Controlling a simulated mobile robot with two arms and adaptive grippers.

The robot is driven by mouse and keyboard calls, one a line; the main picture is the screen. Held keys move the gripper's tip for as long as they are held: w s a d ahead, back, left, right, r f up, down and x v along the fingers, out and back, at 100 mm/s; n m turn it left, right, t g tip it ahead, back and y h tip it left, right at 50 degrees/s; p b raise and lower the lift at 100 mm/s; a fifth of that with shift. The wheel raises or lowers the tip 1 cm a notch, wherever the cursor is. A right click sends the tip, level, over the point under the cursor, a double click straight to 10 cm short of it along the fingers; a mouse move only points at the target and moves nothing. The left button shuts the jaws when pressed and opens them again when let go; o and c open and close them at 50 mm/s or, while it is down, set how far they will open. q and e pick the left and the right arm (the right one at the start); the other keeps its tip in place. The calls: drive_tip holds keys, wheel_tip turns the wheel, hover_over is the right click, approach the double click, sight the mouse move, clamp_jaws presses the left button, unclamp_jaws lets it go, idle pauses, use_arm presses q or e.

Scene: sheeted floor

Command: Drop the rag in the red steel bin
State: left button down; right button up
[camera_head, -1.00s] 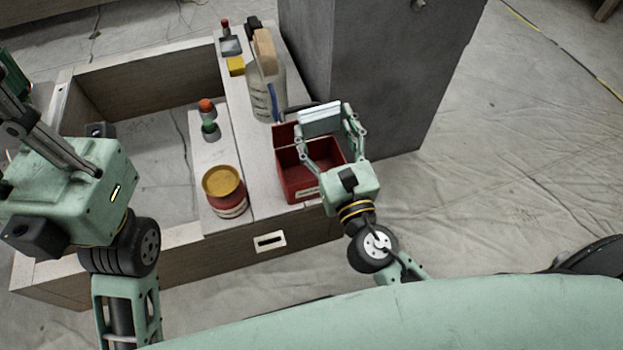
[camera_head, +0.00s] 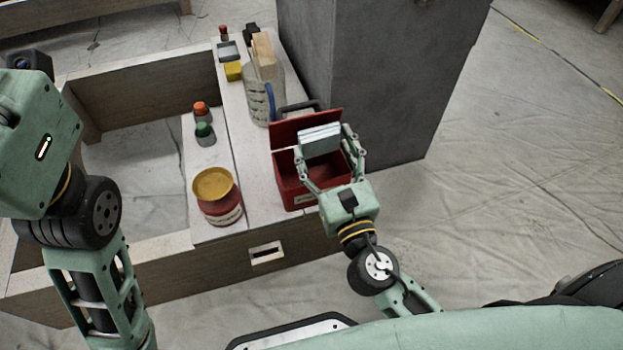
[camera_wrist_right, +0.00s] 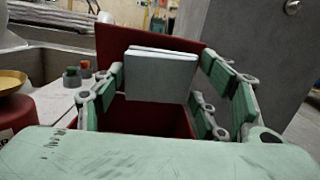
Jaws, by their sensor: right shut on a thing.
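The rag (camera_head: 320,140) is a pale, folded, flat square. My right gripper (camera_head: 327,150) is shut on it and holds it over the open red steel bin (camera_head: 290,186). The bin stands on the bench at its right end, its lid (camera_head: 290,131) raised at the back. In the right wrist view the rag (camera_wrist_right: 160,76) sits between the finger pads, with the dark red inside of the bin (camera_wrist_right: 145,117) below and the lid behind it. My left arm is at the left edge of the head view; its fingers are out of frame.
A red can with a yellow top (camera_head: 217,196) stands left of the bin. Small orange-capped and green-capped bottles (camera_head: 203,124), a jug (camera_head: 262,95) and a yellow block (camera_head: 233,71) are farther back. A grey cabinet (camera_head: 385,80) rises behind the bin. Floor at right is clear.

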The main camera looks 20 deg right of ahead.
drive_tip(key=o, duration=1.1)
drive_tip(key=shift+s, duration=0.1)
drive_tip(key=s+f, duration=0.1)
drive_tip(key=s, duration=1)
drive_tip(key=shift+s+d+f, duration=0.2)
drive_tip(key=shift+s+f, duration=0.1)
drive_tip(key=shift+s, duration=0.05)
